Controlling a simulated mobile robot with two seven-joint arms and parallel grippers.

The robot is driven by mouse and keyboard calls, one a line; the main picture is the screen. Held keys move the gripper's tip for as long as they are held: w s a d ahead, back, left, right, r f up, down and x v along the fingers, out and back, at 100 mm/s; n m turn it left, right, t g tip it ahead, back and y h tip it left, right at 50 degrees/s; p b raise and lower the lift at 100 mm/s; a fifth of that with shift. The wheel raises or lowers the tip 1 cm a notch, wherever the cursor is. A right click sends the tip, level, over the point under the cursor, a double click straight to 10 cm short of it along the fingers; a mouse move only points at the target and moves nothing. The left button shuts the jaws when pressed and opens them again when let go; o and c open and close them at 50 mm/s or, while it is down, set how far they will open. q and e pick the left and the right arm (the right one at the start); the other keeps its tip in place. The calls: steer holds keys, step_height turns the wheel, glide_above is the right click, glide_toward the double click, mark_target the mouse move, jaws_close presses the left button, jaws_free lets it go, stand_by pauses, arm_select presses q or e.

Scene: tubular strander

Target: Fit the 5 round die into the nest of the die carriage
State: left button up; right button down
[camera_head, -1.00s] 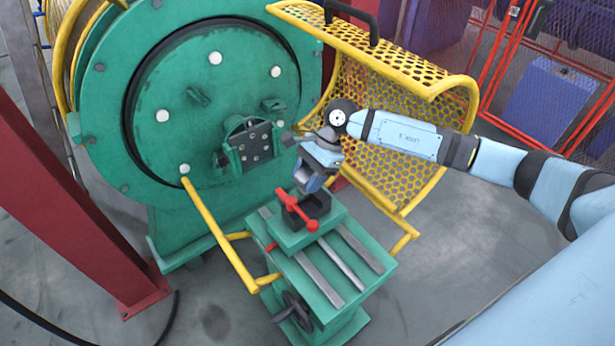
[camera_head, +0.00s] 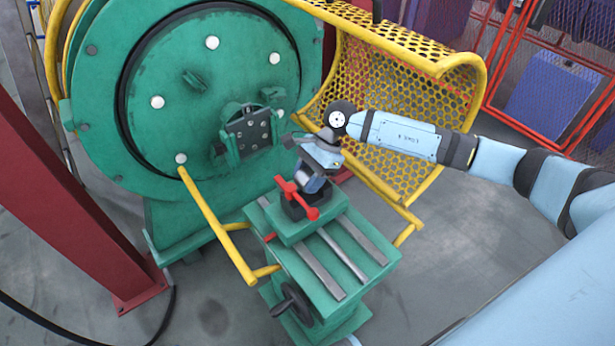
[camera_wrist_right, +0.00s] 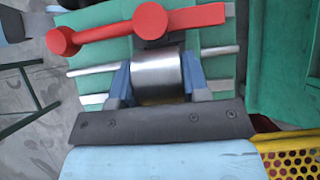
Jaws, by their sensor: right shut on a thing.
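My right gripper (camera_head: 314,186) points down over the back of the die carriage (camera_head: 330,258), a green slide table with grey rails. In the right wrist view, my right gripper (camera_wrist_right: 157,88) is shut on the round die (camera_wrist_right: 157,76), a plain silver cylinder between the blue fingers. The dark nest block (camera_head: 291,210) sits on the carriage, with a red clamp handle (camera_head: 298,197) across its front. The fingers hide much of the nest, so I cannot tell whether the die touches it. The red handle (camera_wrist_right: 150,22) also shows beyond the die in the wrist view. My left gripper is out of view.
The green round machine face (camera_head: 200,110) with a dark bracket (camera_head: 247,132) stands behind and left. A yellow perforated guard (camera_head: 400,100) arches close behind my right arm. A yellow rail (camera_head: 215,225) runs left of the carriage. Floor at lower right is open.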

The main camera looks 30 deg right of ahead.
mark_target(310, 200)
steer(key=shift+b, duration=0.7)
stand_by(1.4)
steer(key=shift+s+f+b, duration=0.1)
steer(key=shift+f+b, duration=0.4)
steer(key=shift+b, duration=0.05)
steer(key=shift+f+b, duration=0.3)
steer(key=shift+s+f+b, duration=0.15)
steer(key=shift+f+b, duration=0.5)
steer(key=shift+b, duration=0.05)
steer(key=shift+s+f+b, duration=0.15)
steer(key=shift+f+b, duration=0.5)
steer(key=shift+r, duration=0.2)
steer(key=shift+w+r+p, duration=0.15)
steer(key=shift+r+p, duration=0.55)
steer(key=shift+r, duration=0.35)
